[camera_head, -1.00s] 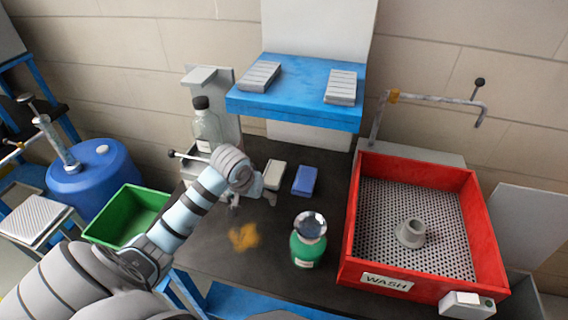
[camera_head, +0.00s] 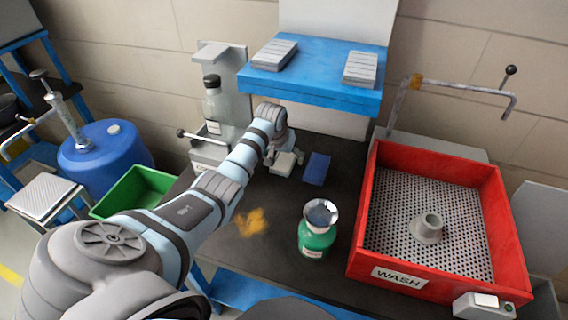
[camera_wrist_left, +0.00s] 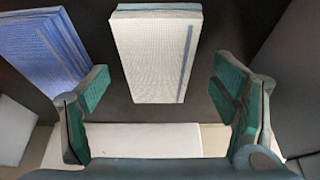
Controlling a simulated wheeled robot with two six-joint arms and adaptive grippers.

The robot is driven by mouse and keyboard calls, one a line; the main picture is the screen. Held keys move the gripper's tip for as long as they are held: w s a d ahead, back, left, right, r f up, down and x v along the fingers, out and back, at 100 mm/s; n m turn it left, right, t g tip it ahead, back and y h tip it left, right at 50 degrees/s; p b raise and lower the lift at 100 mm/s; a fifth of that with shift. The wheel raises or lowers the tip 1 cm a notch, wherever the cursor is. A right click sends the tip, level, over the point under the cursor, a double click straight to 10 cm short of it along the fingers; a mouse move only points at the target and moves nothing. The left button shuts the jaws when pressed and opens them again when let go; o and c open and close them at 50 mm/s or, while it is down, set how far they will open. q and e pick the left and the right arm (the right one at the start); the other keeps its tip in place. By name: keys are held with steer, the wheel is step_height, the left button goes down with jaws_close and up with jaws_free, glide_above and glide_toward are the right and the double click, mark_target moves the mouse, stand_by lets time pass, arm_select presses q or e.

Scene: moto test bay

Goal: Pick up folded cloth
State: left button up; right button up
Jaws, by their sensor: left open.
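A white folded cloth (camera_head: 283,164) lies on the dark bench top, below the front of the blue shelf. The left wrist view shows this cloth (camera_wrist_left: 155,55) with a blue stripe along one side. A blue folded cloth (camera_head: 316,168) lies just right of it, and it is at the left in the left wrist view (camera_wrist_left: 42,50). My left gripper (camera_head: 283,155) is open over the white cloth and hides part of it. In the left wrist view its teal-padded fingers (camera_wrist_left: 162,100) stand wide apart, with the white cloth ahead between them. My right gripper is not in view.
A blue shelf (camera_head: 310,87) with grey folded stacks overhangs the bench behind. A clear bottle (camera_head: 217,108) stands left. A red wash basin (camera_head: 440,290) is at right, a green bin (camera_head: 135,190) at left.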

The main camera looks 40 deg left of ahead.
mark_target(284, 158)
arm_select(q)
steer(key=shift+f, duration=0.1)
steer(key=c, duration=1.2)
steer(key=shift+r, duration=0.55)
step_height(284, 158, up, 3)
steer(key=shift+w+f+p, duration=0.1)
steer(key=shift+f+p, duration=0.1)
steer(key=shift+p, duration=0.2)
steer(key=s+d+p, duration=0.1)
steer(key=s+d, duration=0.1)
steer(key=s, duration=0.3)
steer(key=s+d+p, duration=0.1)
steer(key=s, duration=0.5)
steer(key=s+d+p, duration=0.1)
steer(key=s+d, duration=0.1)
steer(key=s, duration=0.4)
steer(key=shift+d, duration=0.45)
